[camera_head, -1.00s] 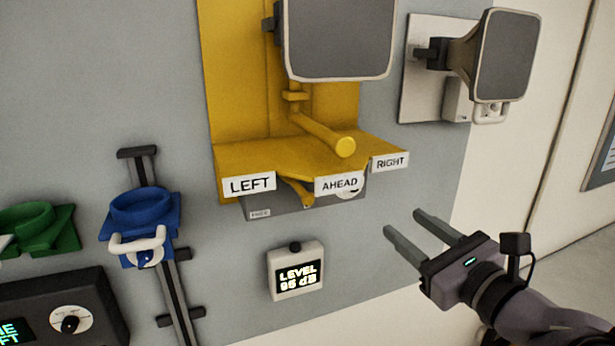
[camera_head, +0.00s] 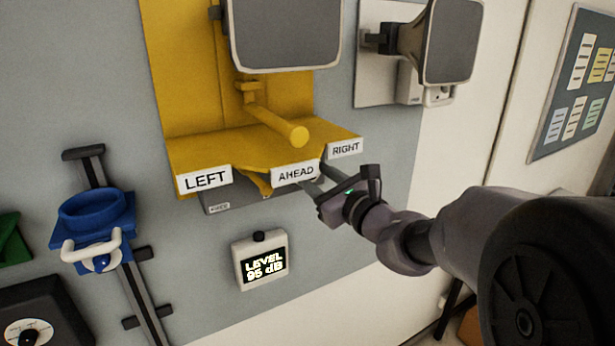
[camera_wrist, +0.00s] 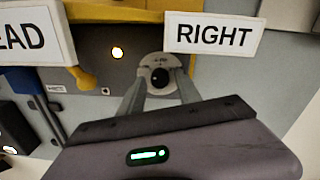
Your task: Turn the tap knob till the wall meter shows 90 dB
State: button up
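The tap knob (camera_wrist: 158,77) is a dark round knob on a pale round dial, on the grey box under the yellow shelf. In the wrist view it lies between the two fingers of my gripper (camera_wrist: 160,88). The fingers are apart; I cannot tell whether they touch it. In the head view my gripper (camera_head: 311,185) reaches under the shelf by the AHEAD and RIGHT labels, and the knob is hidden there. The wall meter (camera_head: 262,262) is a pale box with a lit screen that reads "LEVEL 95 dB".
The yellow shelf (camera_head: 215,157) has LEFT, AHEAD and RIGHT labels along its front, close above my fingers. A yellow lever (camera_head: 259,183) hangs beneath it. A large horn (camera_head: 285,35) is above. A blue holder (camera_head: 92,213) on a rail stands at left.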

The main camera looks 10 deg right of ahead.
grip_shut()
jog(key=shift+m, duration=0.3)
jog(key=shift+m+p, duration=3.85)
jog(key=shift+m, duration=1.75)
